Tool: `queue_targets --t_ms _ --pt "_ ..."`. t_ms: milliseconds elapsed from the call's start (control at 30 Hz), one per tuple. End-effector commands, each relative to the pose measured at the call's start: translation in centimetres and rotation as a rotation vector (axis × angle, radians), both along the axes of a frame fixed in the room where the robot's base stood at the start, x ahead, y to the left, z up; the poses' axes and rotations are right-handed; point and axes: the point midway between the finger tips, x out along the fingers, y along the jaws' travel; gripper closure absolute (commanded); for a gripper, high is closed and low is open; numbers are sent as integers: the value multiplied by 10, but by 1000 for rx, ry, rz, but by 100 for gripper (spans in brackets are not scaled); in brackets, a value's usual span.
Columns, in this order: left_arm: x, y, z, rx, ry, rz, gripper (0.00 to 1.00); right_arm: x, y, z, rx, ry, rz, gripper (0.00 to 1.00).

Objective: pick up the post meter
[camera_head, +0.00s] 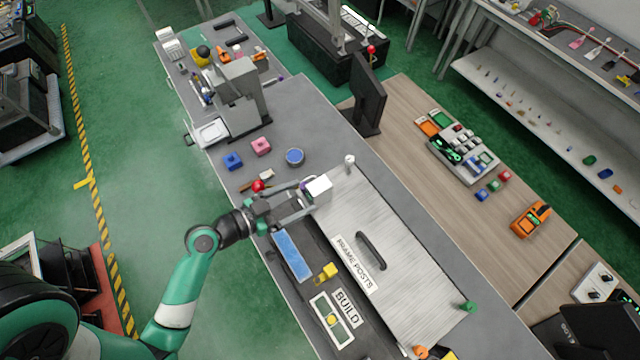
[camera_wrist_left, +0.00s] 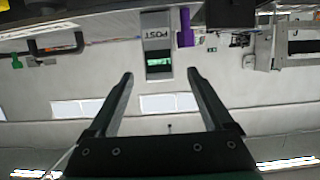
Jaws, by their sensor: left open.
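The post meter (camera_head: 319,187) shows as a pale box near the upper left corner of the frame posts board. In the left wrist view the post meter (camera_wrist_left: 157,45) is a grey box with a "POST" label and a lit green display, seen upside down. My left gripper (camera_head: 309,196) is open, with its fingers pointing at the meter. In the left wrist view the open fingertips (camera_wrist_left: 160,74) lie on either side of the meter's line, with the meter apparently just beyond them. Contact cannot be told. My right gripper is not in view.
The "FRAME POSTS" board (camera_head: 400,260) has a dark handle (camera_head: 371,250). A purple post (camera_wrist_left: 186,27) stands close beside the meter. A red ball knob (camera_head: 258,186) is near my left gripper. A blue block (camera_head: 292,255) and a yellow piece (camera_head: 328,271) lie in front.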

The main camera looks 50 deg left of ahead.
Motion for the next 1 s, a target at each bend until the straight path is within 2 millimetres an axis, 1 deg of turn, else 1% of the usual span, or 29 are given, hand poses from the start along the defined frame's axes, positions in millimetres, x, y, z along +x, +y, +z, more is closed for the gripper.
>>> queue_targets --t_ms 33,100,200,433,600,700,800,967,1000 --pt "11 -2 1 0 0 -7 15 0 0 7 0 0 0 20" --pt "24 -4 -4 2 0 -8 15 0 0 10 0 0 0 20" --pt "37 -4 -9 0 -1 -4 15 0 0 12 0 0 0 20" --pt "46 -5 -13 0 0 -2 15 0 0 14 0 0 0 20" --pt "71 -9 -19 1 0 -4 15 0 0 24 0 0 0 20" --pt "85 -9 -25 2 -1 -4 15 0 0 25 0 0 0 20" --pt "91 -10 -28 1 -2 -3 15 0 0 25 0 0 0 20" --pt "91 -10 -28 2 -1 -2 15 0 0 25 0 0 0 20" --pt "91 -10 -28 2 -1 -2 17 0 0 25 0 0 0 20"
